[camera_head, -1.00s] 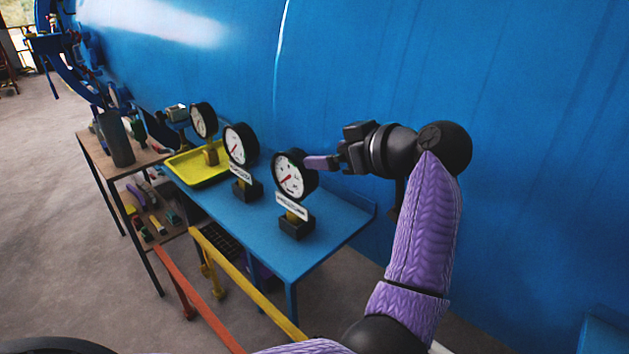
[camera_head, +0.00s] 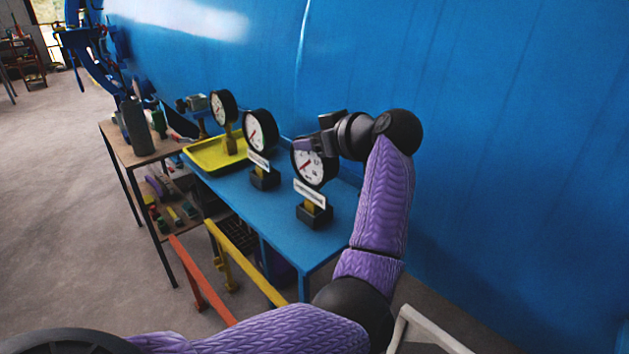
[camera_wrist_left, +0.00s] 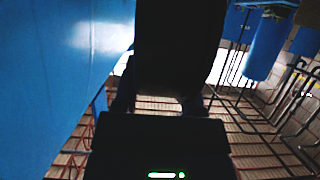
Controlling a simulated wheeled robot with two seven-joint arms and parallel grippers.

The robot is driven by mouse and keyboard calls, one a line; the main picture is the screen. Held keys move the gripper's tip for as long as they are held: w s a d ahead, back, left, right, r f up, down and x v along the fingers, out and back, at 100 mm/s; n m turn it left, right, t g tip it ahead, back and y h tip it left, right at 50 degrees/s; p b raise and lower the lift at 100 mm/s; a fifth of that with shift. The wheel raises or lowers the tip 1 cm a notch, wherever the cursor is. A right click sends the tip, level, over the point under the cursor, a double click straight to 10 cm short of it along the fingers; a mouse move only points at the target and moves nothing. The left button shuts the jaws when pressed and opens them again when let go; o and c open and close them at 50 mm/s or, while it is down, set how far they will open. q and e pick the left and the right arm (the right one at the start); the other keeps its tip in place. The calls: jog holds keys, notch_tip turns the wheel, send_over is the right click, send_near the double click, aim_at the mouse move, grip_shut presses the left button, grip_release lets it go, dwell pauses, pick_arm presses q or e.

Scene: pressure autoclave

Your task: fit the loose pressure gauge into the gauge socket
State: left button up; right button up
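A round white-faced gauge (camera_head: 223,107) with a brass stem stands in or just behind a yellow tray (camera_head: 205,166) on a blue bench (camera_head: 262,212). Two similar gauges stand on dark blocks with white labels: a middle one (camera_head: 260,131) and a right one (camera_head: 309,170). Which gauge is loose is not clear. I cannot make out the gauge socket. Contact and finger gap cannot be judged. The left wrist view shows no gauge. My right gripper is out of view.
A big blue tank wall (camera_head: 450,100) rises behind the bench. A brown-topped table (camera_head: 135,150) with a dark cylinder (camera_head: 135,127) stands left. Orange (camera_head: 205,280) and yellow (camera_head: 245,265) rails stand in front. Open floor (camera_head: 60,190) lies left.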

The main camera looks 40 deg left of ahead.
pick_arm(q)
grip_shut()
dwell(0.5)
dwell(0.4)
